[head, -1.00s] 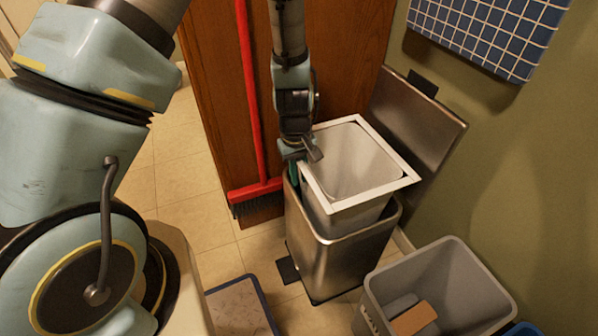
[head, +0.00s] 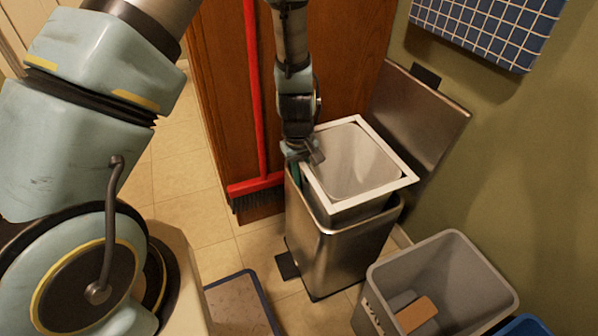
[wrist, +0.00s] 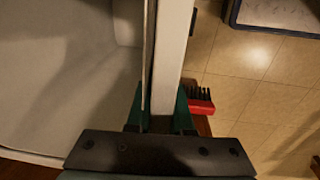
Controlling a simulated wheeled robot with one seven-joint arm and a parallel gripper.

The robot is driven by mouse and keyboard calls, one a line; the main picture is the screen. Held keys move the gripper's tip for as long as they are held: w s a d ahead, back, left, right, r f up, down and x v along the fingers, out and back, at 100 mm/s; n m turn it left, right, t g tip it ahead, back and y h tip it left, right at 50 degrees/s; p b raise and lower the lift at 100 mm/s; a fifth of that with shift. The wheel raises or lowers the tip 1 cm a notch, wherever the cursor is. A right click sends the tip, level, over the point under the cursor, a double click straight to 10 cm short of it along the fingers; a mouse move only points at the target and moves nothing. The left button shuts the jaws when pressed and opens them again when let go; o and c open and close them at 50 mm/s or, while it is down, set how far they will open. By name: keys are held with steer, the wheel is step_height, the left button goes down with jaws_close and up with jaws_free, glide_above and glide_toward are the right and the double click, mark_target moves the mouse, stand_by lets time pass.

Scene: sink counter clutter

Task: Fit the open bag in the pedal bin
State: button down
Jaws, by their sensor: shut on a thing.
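The open bag (head: 336,206) is pale grey with a stiff white square rim. It is partly inside the steel pedal bin (head: 336,262), with its rim still above the bin's edge and a band of its side showing. The bin's lid (head: 420,112) stands open against the wall. My gripper (head: 305,158) is at the left corner of the rim, shut on it. In the wrist view my gripper (wrist: 160,112) pinches the white rim (wrist: 172,45), with the bag's inside (wrist: 60,80) to the left. The bag's lower part is hidden in the bin.
A grey crate (head: 375,285) holding small items stands front right, close to the bin. A red broom (head: 255,187) leans at the wooden panel behind left. A blue-edged tray (head: 240,300) lies on the floor. A blue checked cloth (head: 480,30) hangs on the wall.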

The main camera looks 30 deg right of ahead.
mark_target(304, 187)
steer(key=c, duration=0.9)
jaws_free()
steer(key=f, duration=0.2)
steer(key=s+f, duration=0.1)
steer(key=shift+f, duration=0.35)
steer(key=shift+o, duration=0.9)
steer(key=shift+s, duration=0.1)
steer(key=shift+s+f+y, duration=0.1)
steer(key=shift+s+y, duration=0.2)
steer(key=shift+s, duration=0.15)
steer(key=shift+w+r, duration=0.3)
steer(key=shift+r, duration=0.2)
steer(key=r, duration=0.1)
steer(key=w+r+p, duration=0.1)
steer(key=r, duration=0.2)
steer(key=shift+w+d+r+p, duration=0.15)
steer(key=shift+w+d+p, duration=0.1)
steer(key=shift+d+p, duration=0.1)
step_height(304, 187, up, 9)
steer(key=shift+s+a+f+p, duration=0.15)
steer(key=shift+p, duration=0.85)
steer(key=shift+s+r+h, duration=0.15)
steer(key=shift+r+h, duration=0.25)
